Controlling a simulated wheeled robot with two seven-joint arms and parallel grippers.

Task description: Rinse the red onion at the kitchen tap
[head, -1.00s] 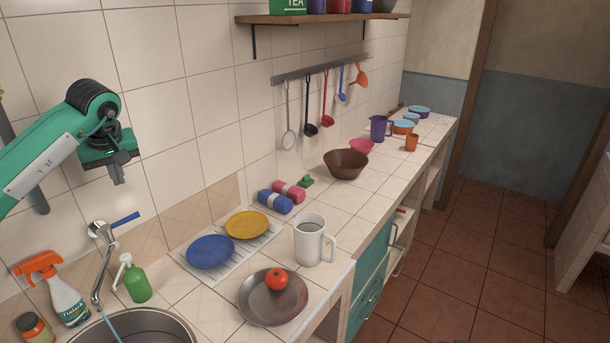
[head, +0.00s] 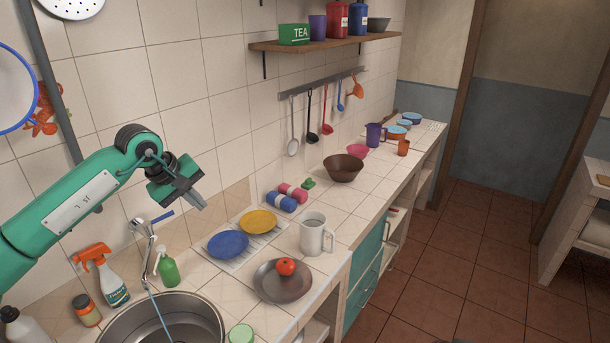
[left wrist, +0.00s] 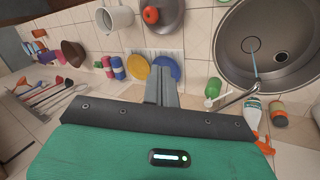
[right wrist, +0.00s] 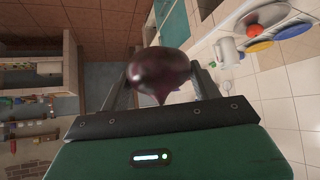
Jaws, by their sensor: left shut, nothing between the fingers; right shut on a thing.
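The red onion (right wrist: 160,75) is dark purple and sits between the fingers of my right gripper (right wrist: 162,82) in the right wrist view. The kitchen tap (head: 146,250) stands at the back of the round metal sink (head: 212,315). A thin stream of water (head: 158,312) runs from the tap into the sink, and it also shows in the left wrist view (left wrist: 254,62).
A blue plate (head: 228,244), a yellow plate (head: 258,221), a white mug (head: 313,233) and a pan (head: 270,283) with a tomato (head: 286,266) occupy the near counter.

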